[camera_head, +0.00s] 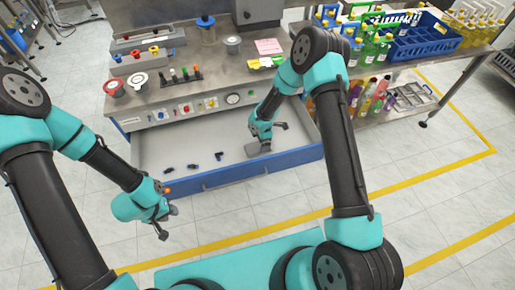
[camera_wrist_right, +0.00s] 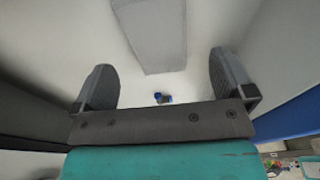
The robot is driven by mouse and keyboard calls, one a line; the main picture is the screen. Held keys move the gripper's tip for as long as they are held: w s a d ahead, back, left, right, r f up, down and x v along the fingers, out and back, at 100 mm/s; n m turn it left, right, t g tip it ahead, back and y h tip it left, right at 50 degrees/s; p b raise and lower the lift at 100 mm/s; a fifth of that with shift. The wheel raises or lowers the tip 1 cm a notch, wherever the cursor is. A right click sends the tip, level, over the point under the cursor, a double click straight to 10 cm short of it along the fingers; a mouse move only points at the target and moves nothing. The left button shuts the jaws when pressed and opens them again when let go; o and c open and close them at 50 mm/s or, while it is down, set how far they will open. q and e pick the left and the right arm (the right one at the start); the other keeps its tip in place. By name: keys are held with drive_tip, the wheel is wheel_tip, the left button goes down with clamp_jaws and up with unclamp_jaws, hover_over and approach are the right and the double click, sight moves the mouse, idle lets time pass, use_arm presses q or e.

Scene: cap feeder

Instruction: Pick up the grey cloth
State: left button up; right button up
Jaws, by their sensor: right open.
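The grey cloth (camera_wrist_right: 157,35) lies flat as a grey rectangle in the drawer, ahead of my right gripper in the right wrist view. In the head view a grey patch (camera_head: 254,150), which looks like the cloth, shows beside that gripper and is partly hidden by it. My right gripper (camera_head: 274,136) is low inside the drawer. It is open and empty, its fingers wide apart in the right wrist view (camera_wrist_right: 165,82). My left gripper (camera_head: 168,222) hangs in front of the drawer, with its fingers apart and nothing between them.
The open drawer (camera_head: 245,193) has a blue front wall and holds several small dark pieces (camera_head: 193,167) at its left. A blue and dark piece (camera_wrist_right: 162,98) lies near the right gripper. The workbench (camera_head: 225,75) stands behind, with a blue crate (camera_head: 440,46) at right.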

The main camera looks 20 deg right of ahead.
sight(258, 146)
drive_tip(key=shift+a+f, duration=0.2)
drive_tip(key=shift+f, duration=0.6)
drive_tip(key=shift+a+f, duration=0.15)
drive_tip(key=shift+f, duration=0.7)
drive_tip(key=shift+a+f, duration=0.2)
drive_tip(key=shift+f, duration=0.6)
drive_tip(key=shift+c, duration=0.5)
drive_tip(key=c, duration=0.9)
drive_tip(key=shift+o, duration=0.2)
wheel_tip(258, 146, up, 10)
